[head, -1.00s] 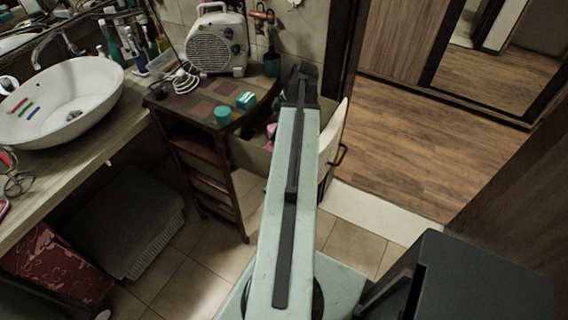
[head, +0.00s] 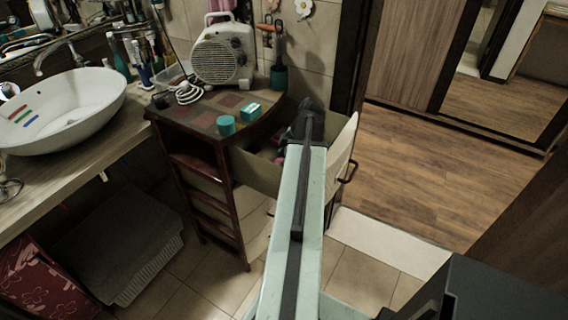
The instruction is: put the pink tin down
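No pink tin can be made out clearly. A small pinkish patch (head: 281,153) shows just left of my arm, inside the open drawer of the brown cabinet; I cannot tell whether it is the tin. My pale green arm reaches out over this drawer, and its dark far end stands above the drawer opening. My gripper's fingers do not show, as the arm hides what lies behind and below its end. Whether anything is held cannot be seen.
The cabinet top (head: 190,117) bears a teal cup (head: 226,126), a teal box (head: 251,111) and a cream heater (head: 222,58), with clear patches between. The pulled-out drawer front (head: 341,160) stands right of my arm. A white basin (head: 70,110) is at left.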

